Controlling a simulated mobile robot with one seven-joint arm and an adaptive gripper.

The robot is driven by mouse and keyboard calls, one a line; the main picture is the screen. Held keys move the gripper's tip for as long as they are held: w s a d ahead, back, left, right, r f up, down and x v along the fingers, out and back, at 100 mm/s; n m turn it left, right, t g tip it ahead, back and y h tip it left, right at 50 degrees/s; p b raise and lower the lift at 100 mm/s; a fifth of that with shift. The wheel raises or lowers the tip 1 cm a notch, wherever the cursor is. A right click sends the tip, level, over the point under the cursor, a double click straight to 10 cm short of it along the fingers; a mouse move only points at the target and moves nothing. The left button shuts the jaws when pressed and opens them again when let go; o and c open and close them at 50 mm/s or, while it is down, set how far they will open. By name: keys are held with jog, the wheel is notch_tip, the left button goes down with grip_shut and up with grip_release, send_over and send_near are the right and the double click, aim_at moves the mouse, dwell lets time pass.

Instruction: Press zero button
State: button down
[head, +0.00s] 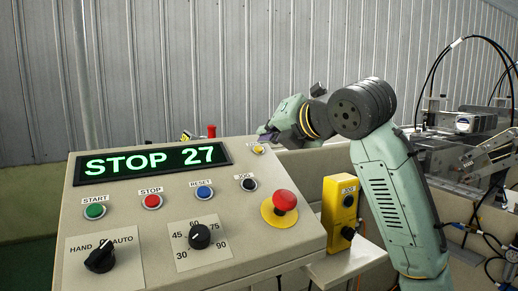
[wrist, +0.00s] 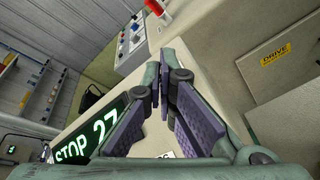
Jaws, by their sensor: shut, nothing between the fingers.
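The sloped control panel (head: 130,225) fills the lower left of the head view. Its small yellow button (head: 258,149) sits at the upper right, beside the display; its label is too small to read surely. My gripper (head: 266,131) is just behind the panel's top edge, close beyond the yellow button and apart from it as far as I can tell. In the wrist view my gripper (wrist: 163,72) is shut and empty, its fingers over the panel top. The yellow button is hidden in the wrist view.
The display (head: 150,161) reads STOP 27. Green (head: 95,211), red (head: 152,201), blue (head: 204,192) and black (head: 249,184) buttons lie below it. A red mushroom stop (head: 284,200) and a yellow box (head: 340,210) stand at right. Knobs (head: 100,258) are in front.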

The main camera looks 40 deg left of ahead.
jog(key=shift+a+f, duration=0.1)
jog(key=shift+f, duration=0.05)
jog(key=shift+w+a+f, duration=0.1)
jog(key=shift+f, duration=0.15)
jog(key=shift+a+f, duration=0.2)
jog(key=shift+f, duration=0.15)
dwell(0.8)
jog(key=shift+r, duration=0.1)
jog(key=shift+d+r+p, duration=0.35)
jog(key=shift+r+p, duration=0.3)
jog(key=shift+p, duration=0.05)
jog(key=r+p, duration=0.1)
jog(key=d+r+p, duration=0.1)
jog(key=r, duration=0.1)
jog(key=s+d+r+p, duration=0.1)
jog(key=shift+d+r+p, duration=0.1)
jog(key=shift+r+p, duration=0.1)
jog(key=shift+p, duration=0.15)
dwell(1.0)
